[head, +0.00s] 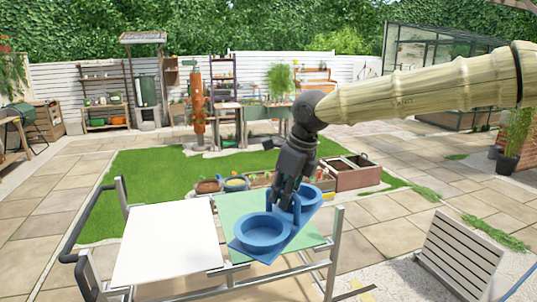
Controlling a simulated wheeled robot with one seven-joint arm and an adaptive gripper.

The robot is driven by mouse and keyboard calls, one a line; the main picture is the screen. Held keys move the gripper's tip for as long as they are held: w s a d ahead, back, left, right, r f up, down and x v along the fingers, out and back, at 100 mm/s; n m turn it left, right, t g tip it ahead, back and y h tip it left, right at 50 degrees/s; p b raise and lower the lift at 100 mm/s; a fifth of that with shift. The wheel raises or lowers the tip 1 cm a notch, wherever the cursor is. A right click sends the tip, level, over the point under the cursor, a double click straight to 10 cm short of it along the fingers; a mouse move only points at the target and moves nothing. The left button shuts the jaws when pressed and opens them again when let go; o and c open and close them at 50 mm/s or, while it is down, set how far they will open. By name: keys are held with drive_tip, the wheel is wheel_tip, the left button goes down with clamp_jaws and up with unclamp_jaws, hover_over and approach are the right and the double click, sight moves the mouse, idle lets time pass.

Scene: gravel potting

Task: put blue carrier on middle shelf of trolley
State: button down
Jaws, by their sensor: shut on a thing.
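The blue carrier (244,242) has two round cup-like holders on a flat blue base, one nearer and one farther right. My gripper (291,203) comes down from above between the holders and is shut on the carrier's upright middle part. The carrier is at the green panel on top of the trolley (333,245); I cannot tell whether it touches the panel or hovers just above it. The trolley has a grey metal frame and a dark push handle at left. A pale surface lies lower inside the frame, mostly hidden by the top.
A white panel (165,245) covers the left half of the trolley top and is bare. A slatted white thing (458,258) stands at right on gravel. Planter boxes (352,175) and pots stand on the grass behind. Paving right of the trolley is mostly clear.

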drive_tip(key=shift+d+f+n+g, duration=0.3)
drive_tip(key=shift+d+f+n, duration=0.4)
drive_tip(key=shift+n, duration=0.3)
drive_tip(key=s+d+f+n+g+h, duration=0.1)
drive_tip(key=d+f+n+g+h, duration=0.1)
drive_tip(key=d+f+n, duration=0.7)
drive_tip(key=s+d+f+n+g+h, duration=0.15)
drive_tip(key=d+f+n, duration=0.25)
drive_tip(key=f+n, duration=1)
drive_tip(key=s+f, duration=0.4)
drive_tip(key=f, duration=0.4)
drive_tip(key=s+f+g, duration=0.1)
drive_tip(key=s+f, duration=0.3)
drive_tip(key=f, duration=0.5)
drive_tip(key=shift+s+m+y, duration=0.2)
drive_tip(key=shift+m+y, duration=0.1)
drive_tip(key=shift+y, duration=0.05)
